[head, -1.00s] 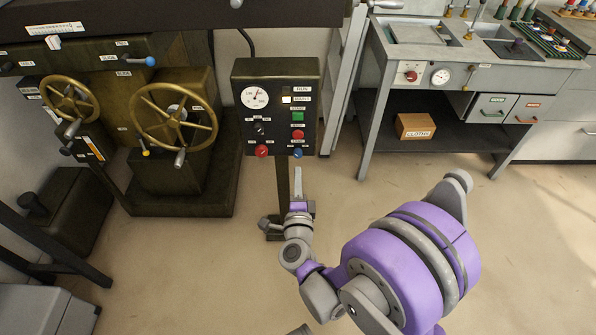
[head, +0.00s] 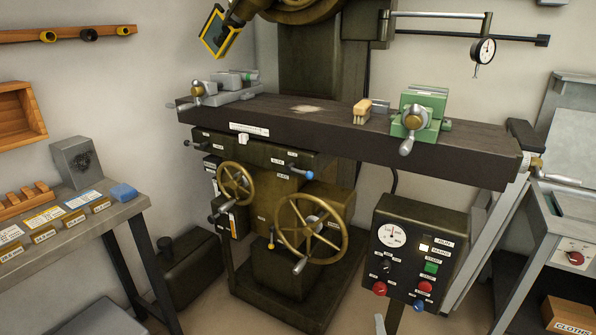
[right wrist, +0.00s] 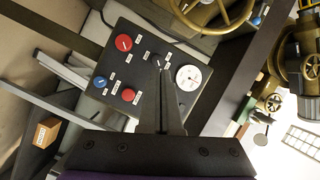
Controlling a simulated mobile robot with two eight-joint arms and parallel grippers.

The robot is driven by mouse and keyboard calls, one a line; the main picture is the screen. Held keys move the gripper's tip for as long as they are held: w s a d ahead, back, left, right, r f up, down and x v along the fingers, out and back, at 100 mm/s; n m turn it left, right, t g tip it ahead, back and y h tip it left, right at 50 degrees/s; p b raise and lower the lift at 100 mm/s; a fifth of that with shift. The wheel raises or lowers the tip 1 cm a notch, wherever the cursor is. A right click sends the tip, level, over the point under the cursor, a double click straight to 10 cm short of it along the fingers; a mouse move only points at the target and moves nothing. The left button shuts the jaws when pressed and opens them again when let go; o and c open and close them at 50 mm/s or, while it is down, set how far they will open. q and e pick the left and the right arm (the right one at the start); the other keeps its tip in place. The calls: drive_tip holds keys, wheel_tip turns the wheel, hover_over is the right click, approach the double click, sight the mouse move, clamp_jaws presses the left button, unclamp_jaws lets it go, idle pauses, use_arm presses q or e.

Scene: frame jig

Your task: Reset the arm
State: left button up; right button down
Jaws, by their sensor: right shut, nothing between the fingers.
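My right gripper (right wrist: 164,74) points away from the wrist in the right wrist view, its two dark fingers together with nothing between them. It is in front of the black control panel (right wrist: 146,50), and the fingers cover part of the panel's face. I cannot tell the gap to the panel. In the head view only a small grey tip of my right gripper (head: 380,324) shows at the bottom edge, below the control panel (head: 377,225). The rest of the right arm is out of the head view. My left gripper is in neither view.
The milling machine's table (head: 290,115) carries a green vise (head: 418,112), a grey vise (head: 215,92) and a brush (head: 362,108). Large (head: 311,226) and small handwheels (head: 235,183) stick out below. A workbench (head: 75,230) stands left, a cloths box (head: 568,317) lower right.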

drive_tip(key=s+a+f+n+g+y, duration=0.25)
drive_tip(key=s+a+n+y, duration=0.2)
drive_tip(key=n, duration=0.25)
drive_tip(key=s+d+f+n+g+h, duration=0.1)
drive_tip(key=s+f+n+g, duration=0.3)
drive_tip(key=s, duration=0.6)
drive_tip(key=s+d+f+n+g+h, duration=0.15)
drive_tip(key=s+n+g, duration=0.35)
drive_tip(key=s, duration=0.5)
use_arm(q)
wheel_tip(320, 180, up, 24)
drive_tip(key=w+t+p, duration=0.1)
drive_tip(key=p, duration=2)
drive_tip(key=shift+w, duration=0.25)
use_arm(e)
wheel_tip(320, 180, up, 24)
drive_tip(key=w, duration=0.2)
drive_tip(key=shift+w+m, duration=0.35)
drive_tip(key=shift+m, duration=0.05)
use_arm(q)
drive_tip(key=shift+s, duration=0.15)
use_arm(e)
drive_tip(key=shift+s+f, duration=0.1)
drive_tip(key=shift+f, duration=0.05)
